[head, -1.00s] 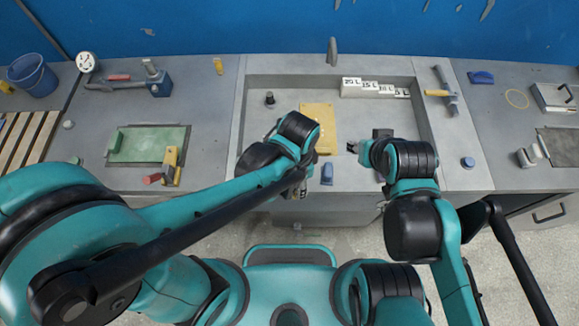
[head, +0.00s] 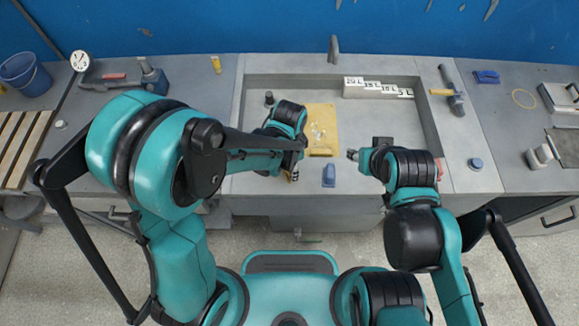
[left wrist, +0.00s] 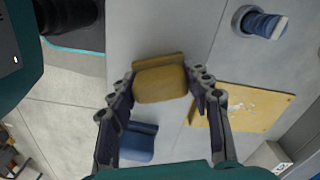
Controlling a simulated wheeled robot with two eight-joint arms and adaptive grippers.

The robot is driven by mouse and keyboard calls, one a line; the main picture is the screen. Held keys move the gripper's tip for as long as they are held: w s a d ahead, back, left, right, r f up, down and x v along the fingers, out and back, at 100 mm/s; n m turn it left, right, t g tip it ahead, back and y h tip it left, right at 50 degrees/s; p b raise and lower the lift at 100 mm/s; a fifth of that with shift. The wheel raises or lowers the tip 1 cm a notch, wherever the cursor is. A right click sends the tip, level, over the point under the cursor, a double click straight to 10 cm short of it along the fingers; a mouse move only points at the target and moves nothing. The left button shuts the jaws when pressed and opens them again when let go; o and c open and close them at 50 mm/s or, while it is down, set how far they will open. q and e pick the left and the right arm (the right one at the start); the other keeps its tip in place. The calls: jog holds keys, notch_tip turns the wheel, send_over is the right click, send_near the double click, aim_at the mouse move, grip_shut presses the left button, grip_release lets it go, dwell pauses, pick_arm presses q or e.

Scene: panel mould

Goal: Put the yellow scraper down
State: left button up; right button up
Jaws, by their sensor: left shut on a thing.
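The yellow scraper (left wrist: 160,82) sits between the two fingers of my left gripper (left wrist: 159,92) in the left wrist view, and the fingers are shut on it. Whether the scraper touches the surface cannot be told. My right gripper (head: 353,154) hangs to the right of the yellow board, apparently empty; its jaw opening is too small to judge.
A yellow board (head: 322,132) with pale bits lies in the grey recessed tray (head: 433,133). White numbered blocks (head: 378,88) stand at its back right. A dark knob (head: 269,97) stands at the back left.

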pick_arm(q)
jog(key=shift+s, duration=0.1)
jog(key=o, duration=0.7)
jog(key=shift+f, duration=0.15)
jog(key=o, duration=0.4)
